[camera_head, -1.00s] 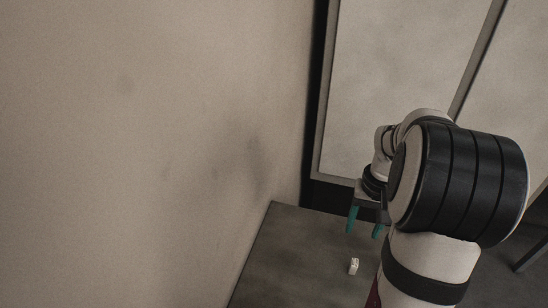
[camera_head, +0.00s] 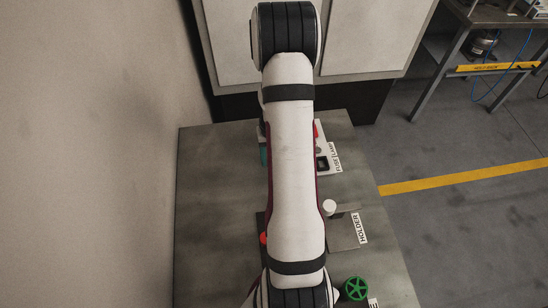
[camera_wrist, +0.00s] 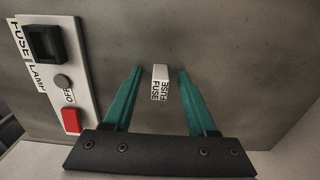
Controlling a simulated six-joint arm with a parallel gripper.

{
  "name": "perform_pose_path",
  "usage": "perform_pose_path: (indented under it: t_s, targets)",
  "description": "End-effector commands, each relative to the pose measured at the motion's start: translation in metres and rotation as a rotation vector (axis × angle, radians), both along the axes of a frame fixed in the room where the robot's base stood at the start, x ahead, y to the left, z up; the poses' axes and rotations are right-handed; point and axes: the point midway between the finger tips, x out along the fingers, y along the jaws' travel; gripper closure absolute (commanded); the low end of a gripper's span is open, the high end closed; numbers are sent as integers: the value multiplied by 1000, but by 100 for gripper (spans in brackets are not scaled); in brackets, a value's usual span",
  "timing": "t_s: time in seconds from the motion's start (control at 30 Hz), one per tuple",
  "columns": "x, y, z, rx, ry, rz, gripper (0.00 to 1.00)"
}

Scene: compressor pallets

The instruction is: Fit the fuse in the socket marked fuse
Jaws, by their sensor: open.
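The fuse is a small white block (camera_wrist: 161,74) with FUSE printed on its sides, standing on the grey table. My gripper (camera_wrist: 160,72) is open, with one teal finger on each side of the fuse in the wrist view and a gap on both sides. I cannot tell how far above the table the fingertips are. The socket marked fuse is a black square holder (camera_wrist: 42,43) on a white panel, left of my gripper in the wrist view. It also shows in the head view (camera_head: 322,164). My arm hides the fuse and most of the gripper there.
The white panel also carries a grey round part (camera_wrist: 62,82) and a red block (camera_wrist: 71,121). Nearer on the table are a HOLDER plate (camera_head: 343,232), a white round part (camera_head: 329,207), a red knob (camera_head: 263,239) and a green handwheel (camera_head: 355,288). The table's left side is clear.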

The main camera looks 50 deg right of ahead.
Motion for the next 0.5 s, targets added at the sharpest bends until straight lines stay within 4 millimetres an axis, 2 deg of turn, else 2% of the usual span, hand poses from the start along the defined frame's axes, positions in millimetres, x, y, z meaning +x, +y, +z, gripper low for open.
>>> perform_pose_path:
  t_s: [0.17, 0.4, 0.5]
  targets:
    - [0, 0, 0, -1, -1, 0, 43]
    - [0, 0, 0, -1, -1, 0, 86]
    - [0, 0, 0, -1, -1, 0, 100]
